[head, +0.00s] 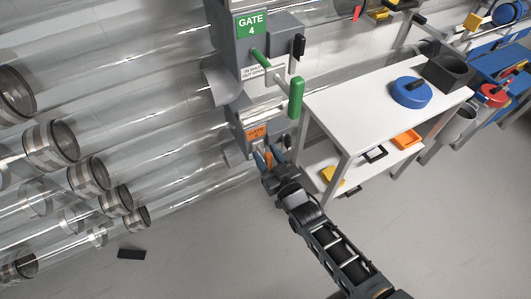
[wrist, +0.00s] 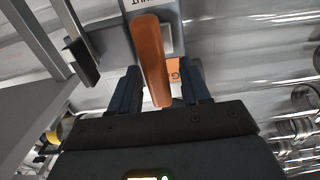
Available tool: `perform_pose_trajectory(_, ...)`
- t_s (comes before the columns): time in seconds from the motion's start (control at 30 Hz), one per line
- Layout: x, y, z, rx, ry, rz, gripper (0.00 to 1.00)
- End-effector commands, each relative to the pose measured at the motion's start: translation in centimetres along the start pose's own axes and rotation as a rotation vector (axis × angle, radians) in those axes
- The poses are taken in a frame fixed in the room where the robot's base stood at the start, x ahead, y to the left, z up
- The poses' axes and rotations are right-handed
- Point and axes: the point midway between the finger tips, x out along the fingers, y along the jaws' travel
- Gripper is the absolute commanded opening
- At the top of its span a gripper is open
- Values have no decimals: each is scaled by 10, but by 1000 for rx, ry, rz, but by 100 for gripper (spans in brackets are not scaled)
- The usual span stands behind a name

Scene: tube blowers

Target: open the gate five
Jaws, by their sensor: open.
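The gate five box (head: 254,118) is grey with an orange sign (head: 257,133), whose number is hard to read in the head view. It stands below gate 4. Its orange handle (wrist: 150,50) points toward my wrist camera; a small part of it (head: 268,158) shows in the head view. My gripper (head: 270,157) is at this handle, with its jaws open. In the wrist view, the dark blue fingers (wrist: 160,84) stand one on each side of the handle, with gaps visible. Part of the orange sign (wrist: 174,70) shows behind the handle.
The gate 4 box (head: 248,45) with its green handle (head: 296,97) is just above. A white table (head: 350,115) with a blue round part (head: 411,92) stands close on the right. Clear tubes (head: 130,100) run to the left. A black piece (head: 131,254) lies on open floor.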

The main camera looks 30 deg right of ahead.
Motion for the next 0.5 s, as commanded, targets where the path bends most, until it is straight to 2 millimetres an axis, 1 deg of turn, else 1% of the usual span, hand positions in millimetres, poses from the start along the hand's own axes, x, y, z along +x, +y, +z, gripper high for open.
perform_pose_trajectory(0.03, 5, 0, 1, 0, -1, 0, 47)
perform_pose_trajectory(0.13, 10, 0, 0, 0, 0, 0, 47)
perform_pose_trajectory(0.4, 12, 0, 0, 0, -1, 0, 47)
perform_pose_trajectory(0.43, 12, 0, 0, 0, -1, 0, 46)
perform_pose_trajectory(0.5, 11, 0, 0, 0, -1, 0, 39)
